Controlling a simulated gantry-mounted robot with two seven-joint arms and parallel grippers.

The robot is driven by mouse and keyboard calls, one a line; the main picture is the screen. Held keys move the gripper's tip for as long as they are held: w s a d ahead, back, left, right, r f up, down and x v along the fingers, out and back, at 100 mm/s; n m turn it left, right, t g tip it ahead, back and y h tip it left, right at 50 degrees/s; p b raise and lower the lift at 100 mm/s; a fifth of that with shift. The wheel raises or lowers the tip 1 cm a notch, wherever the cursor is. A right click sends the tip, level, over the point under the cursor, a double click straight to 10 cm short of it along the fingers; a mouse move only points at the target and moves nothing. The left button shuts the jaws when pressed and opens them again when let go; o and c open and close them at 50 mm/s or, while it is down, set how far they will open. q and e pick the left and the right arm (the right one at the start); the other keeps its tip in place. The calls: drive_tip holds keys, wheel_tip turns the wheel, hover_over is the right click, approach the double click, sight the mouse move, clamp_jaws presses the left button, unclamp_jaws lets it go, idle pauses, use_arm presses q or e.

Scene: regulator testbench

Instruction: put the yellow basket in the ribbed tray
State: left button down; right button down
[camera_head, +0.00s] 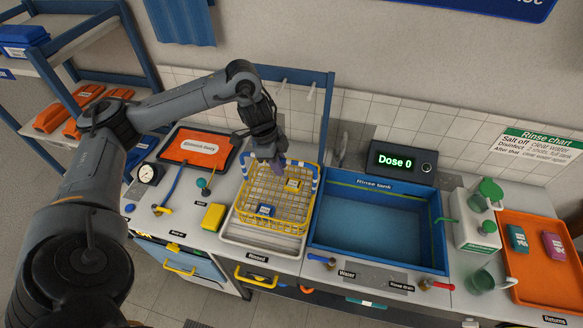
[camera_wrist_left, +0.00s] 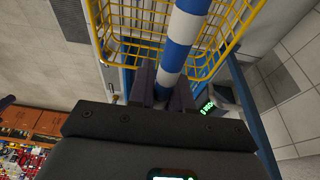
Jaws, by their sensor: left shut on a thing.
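The blue rinse tank (camera_head: 372,232) is right of the tray. A yellow sponge-like block (camera_head: 213,217) and a gauge (camera_head: 148,174) are to the left. The dose display (camera_head: 400,163) stands behind the tank. A white jug (camera_head: 478,222) and an orange tray (camera_head: 545,285) are at the right.

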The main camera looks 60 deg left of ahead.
use_arm(q)
drive_tip(key=shift+s+a+f+p, duration=0.1)
drive_tip(key=shift+s+a+f, duration=0.2)
drive_tip(key=shift+f, duration=0.55)
drive_tip(key=shift+s+a+f+p, duration=0.15)
drive_tip(key=shift+a+f, duration=0.25)
drive_tip(key=shift+f, duration=0.5)
drive_tip(key=shift+s+a+f+p, duration=0.1)
drive_tip(key=shift+s+a+f, duration=0.2)
drive_tip(key=shift+f, duration=0.55)
drive_tip(key=c, duration=1.1)
unclamp_jaws()
drive_tip(key=shift+f, duration=0.1)
drive_tip(key=shift+o, duration=0.2)
